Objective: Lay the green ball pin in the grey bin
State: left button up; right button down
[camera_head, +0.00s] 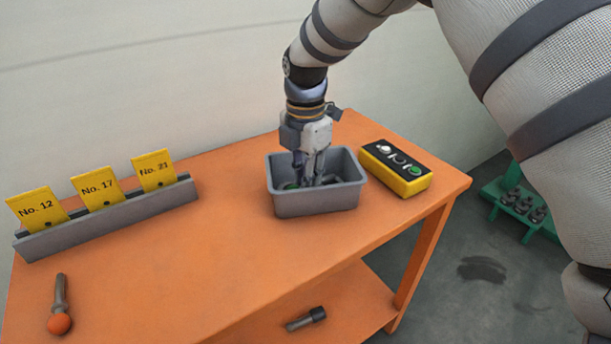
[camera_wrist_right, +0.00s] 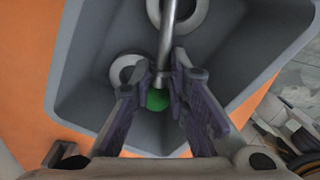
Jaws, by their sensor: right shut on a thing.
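The green ball pin (camera_wrist_right: 157,99) shows in the right wrist view as a green ball with a grey metal shaft running up the picture. My right gripper (camera_wrist_right: 170,95) is shut on it near the ball. In the head view my right gripper (camera_head: 311,180) reaches down inside the grey bin (camera_head: 318,203), which stands on the orange table. The bin's walls (camera_wrist_right: 80,75) surround the pin in the wrist view. Whether the pin touches the bin floor I cannot tell. My left gripper is not in view.
Grey rings (camera_wrist_right: 128,70) lie in the bin. A yellow button box (camera_head: 397,167) stands right of it. A rail (camera_head: 110,217) with yellow cards is at left. An orange ball pin (camera_head: 59,322) lies front left. A dark-headed part (camera_head: 306,319) is on the lower shelf.

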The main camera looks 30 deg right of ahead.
jog(key=c, duration=1.6)
grip_release()
jog(key=shift+o, duration=0.2)
notch_tip(320, 180, up, 13)
jog(key=shift+f, duration=0.2)
